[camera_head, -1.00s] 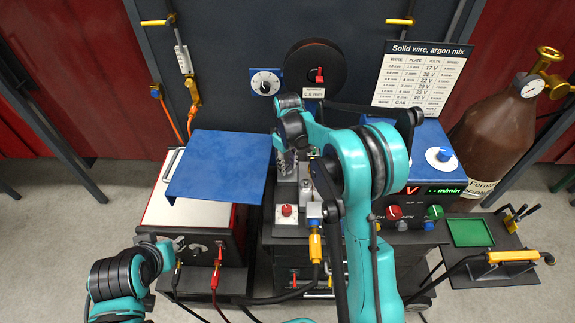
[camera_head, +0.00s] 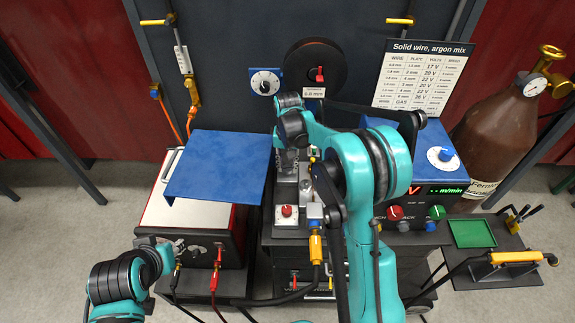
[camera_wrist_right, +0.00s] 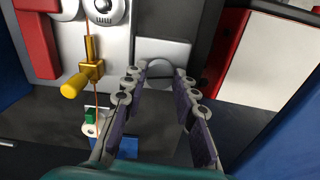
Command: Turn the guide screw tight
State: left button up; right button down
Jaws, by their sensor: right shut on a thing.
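My right gripper (camera_head: 290,158) reaches down into the wire feeder, below the wire spool (camera_head: 314,66), and my arm covers much of this spot. In the right wrist view the two jointed fingers (camera_wrist_right: 164,82) close around a grey, round-headed piece, which looks like the guide screw (camera_wrist_right: 160,70). Only its rounded edge shows between the fingertips, so how tight it sits cannot be seen. An orange wire (camera_wrist_right: 87,40) runs through a brass guide (camera_wrist_right: 91,69) to the left of the fingers. My left gripper (camera_head: 163,246) is by the front of the white-topped box, its fingers unclear.
A blue panel (camera_head: 217,165) overhangs the white-topped box (camera_head: 184,212) on the left. A red knob (camera_head: 287,211) and a yellow-ended cable (camera_head: 315,248) are close in front of my right gripper. A brown gas cylinder (camera_head: 492,135) and a green tray (camera_head: 470,232) are at right.

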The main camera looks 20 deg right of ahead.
jog(key=shift+m, duration=0.5)
jog(key=c, duration=1.2)
grip_release()
